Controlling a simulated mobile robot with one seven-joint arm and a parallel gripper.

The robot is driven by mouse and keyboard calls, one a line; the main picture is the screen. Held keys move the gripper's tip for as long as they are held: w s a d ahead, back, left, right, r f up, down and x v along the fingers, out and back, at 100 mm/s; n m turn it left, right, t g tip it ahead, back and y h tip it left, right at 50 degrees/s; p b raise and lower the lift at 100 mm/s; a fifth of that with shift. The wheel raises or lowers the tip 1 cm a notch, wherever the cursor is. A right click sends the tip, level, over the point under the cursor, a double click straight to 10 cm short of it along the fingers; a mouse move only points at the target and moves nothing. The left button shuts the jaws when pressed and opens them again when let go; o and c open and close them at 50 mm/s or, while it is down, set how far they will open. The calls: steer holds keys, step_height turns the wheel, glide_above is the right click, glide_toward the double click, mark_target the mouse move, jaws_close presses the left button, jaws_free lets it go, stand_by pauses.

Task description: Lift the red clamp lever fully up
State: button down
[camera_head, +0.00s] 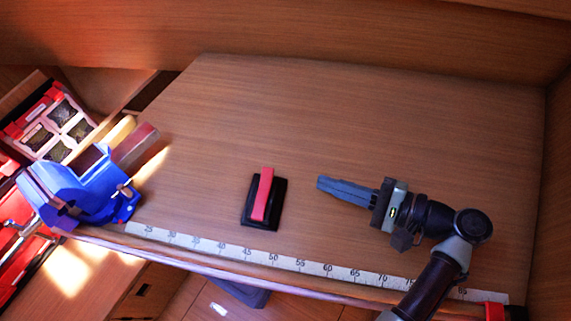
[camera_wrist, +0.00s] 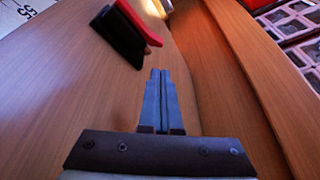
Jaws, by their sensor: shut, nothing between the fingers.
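The red clamp lever (camera_head: 262,194) lies along the top of a black base (camera_head: 276,205) on the wooden table. In the wrist view the lever (camera_wrist: 138,22) shows at the upper left, with its free end a little above the black base (camera_wrist: 118,40). My gripper (camera_head: 320,182) is shut and empty, to the right of the clamp and apart from it. Its fingers point left toward the clamp. In the wrist view the closed fingertips (camera_wrist: 158,74) are below and right of the lever's end.
A blue vise (camera_head: 75,190) stands at the table's left edge. A measuring tape strip (camera_head: 290,263) runs along the front edge. Red organizer cases (camera_head: 40,130) are beyond the left side. The table (camera_head: 350,120) behind the clamp is clear, up to a wooden wall.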

mark_target(283, 179)
steer(key=shift+a, duration=0.2)
steer(key=p+x, duration=0.2)
steer(key=x, duration=0.6)
steer(key=shift+w+a+p, duration=0.15)
steer(key=shift+a+p, duration=0.05)
steer(key=shift+p, duration=0.1)
steer(key=shift+w+a+f, duration=0.25)
steer(key=shift+w+a, duration=0.1)
steer(key=shift+a, duration=0.2)
steer(key=shift+w, duration=0.15)
